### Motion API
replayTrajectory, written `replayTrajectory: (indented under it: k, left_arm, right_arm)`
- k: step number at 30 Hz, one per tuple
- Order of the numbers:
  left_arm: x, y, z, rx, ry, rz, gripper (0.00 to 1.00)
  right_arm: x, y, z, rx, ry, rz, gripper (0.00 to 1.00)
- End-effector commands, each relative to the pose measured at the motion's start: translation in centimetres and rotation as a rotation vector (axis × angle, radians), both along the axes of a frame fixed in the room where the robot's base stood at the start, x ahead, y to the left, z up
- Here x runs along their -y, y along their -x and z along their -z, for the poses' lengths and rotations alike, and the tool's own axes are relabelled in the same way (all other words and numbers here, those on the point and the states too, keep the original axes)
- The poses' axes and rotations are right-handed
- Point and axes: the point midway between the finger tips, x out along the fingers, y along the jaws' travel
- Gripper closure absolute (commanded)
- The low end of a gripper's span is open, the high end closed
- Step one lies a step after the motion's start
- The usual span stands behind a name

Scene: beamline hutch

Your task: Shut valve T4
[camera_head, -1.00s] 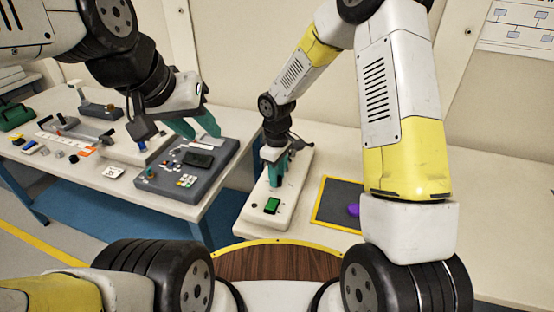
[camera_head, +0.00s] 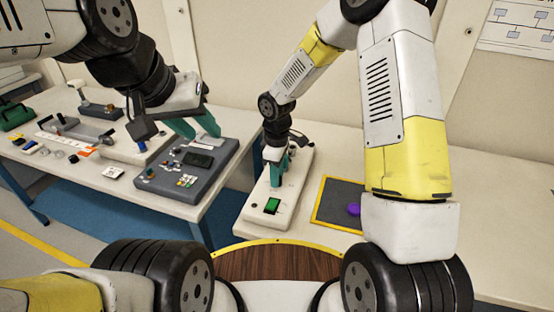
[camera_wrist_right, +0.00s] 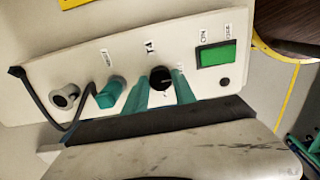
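Valve T4 is a round black knob (camera_wrist_right: 161,79) under the label "T4" on a pale control box (camera_head: 256,209). My right gripper (camera_wrist_right: 160,86) points down at the box, with its teal fingers closed against both sides of the knob. In the head view my right gripper (camera_head: 279,172) stands over the box, and its fingers hide the knob. My left gripper (camera_head: 199,127) is open and empty above the dark grey panel on the left table.
A green rocker switch (camera_wrist_right: 216,54) sits beside the knob; on the other side are a teal handle (camera_wrist_right: 109,93) and a grey knob (camera_wrist_right: 65,96) with a black cable. A yellow-edged dark mat (camera_head: 336,201) holds a purple object (camera_head: 353,209). Small items crowd the left table.

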Motion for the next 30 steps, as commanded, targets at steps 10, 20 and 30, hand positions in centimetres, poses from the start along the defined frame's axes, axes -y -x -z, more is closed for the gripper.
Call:
replayTrajectory:
  k: [10, 20, 30]
  left_arm:
    - [0.0, 0.0, 0.0, 0.000, 0.000, 0.000, 0.64]
    - [0.0, 0.0, 0.0, 0.000, 0.000, 0.000, 0.64]
    - [0.0, 0.0, 0.0, 0.000, 0.000, 0.000, 0.64]
  right_arm:
    - [0.0, 0.0, 0.0, 0.000, 0.000, 0.001, 0.48]
    - [0.0, -0.1, -3.7, 0.004, -0.001, 0.003, 0.48]
    - [0.0, 0.0, -7.7, 0.001, 0.000, 0.000, 0.48]
